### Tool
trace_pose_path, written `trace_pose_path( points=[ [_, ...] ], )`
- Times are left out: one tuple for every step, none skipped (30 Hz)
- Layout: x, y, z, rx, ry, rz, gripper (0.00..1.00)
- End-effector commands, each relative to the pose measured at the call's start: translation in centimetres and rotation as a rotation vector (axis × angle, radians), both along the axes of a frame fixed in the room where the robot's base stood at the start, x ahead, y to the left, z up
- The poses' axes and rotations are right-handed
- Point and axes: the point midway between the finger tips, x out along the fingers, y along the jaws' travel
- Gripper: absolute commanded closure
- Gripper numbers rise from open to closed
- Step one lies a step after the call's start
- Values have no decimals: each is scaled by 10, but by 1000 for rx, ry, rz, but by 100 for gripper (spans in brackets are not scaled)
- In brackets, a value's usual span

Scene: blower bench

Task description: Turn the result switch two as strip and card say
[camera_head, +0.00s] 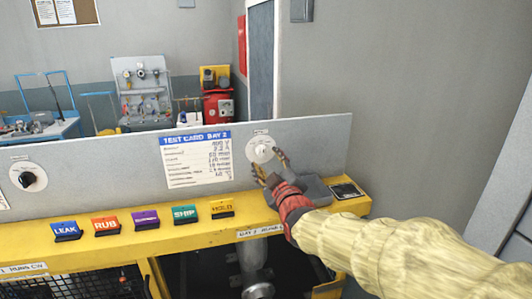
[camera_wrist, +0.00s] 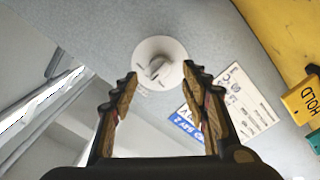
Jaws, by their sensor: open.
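Coloured tags LEAK (camera_head: 66,231), RUB (camera_head: 106,226), a purple one (camera_head: 146,219), SHIP (camera_head: 185,214) and HOLD (camera_head: 222,208) line the yellow ledge. Another dial with a black knob (camera_head: 27,179) is at left. A small dark device (camera_head: 346,190) sits at the ledge's right end.

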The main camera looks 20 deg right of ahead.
Motion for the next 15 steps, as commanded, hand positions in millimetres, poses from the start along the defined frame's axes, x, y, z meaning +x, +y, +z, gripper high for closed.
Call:
trace_pose_path(
  points=[
    [8, 0, 0, 0, 1, 0, 54],
    [12, 0, 0, 0, 1, 0, 54],
    [17, 0, 0, 0, 2, 1, 54],
    [21, 0, 0, 0, 3, 0, 54],
    [24, 0, 0, 0, 3, 0, 54],
    [29, 0, 0, 1, 2, 1, 54],
    [32, 0, 0, 1, 1, 0, 54],
    [34, 0, 0, 1, 3, 0, 54],
    [38, 0, 0, 1, 3, 0, 54],
    [39, 0, 0, 1, 1, 0, 54],
    [41, 0, 0, 1, 1, 0, 54],
    [43, 0, 0, 1, 1, 0, 54],
    [44, 0, 0, 1, 1, 0, 54],
    [45, 0, 0, 1, 1, 0, 54],
    [46, 0, 0, 1, 1, 1, 54]
  ],
)
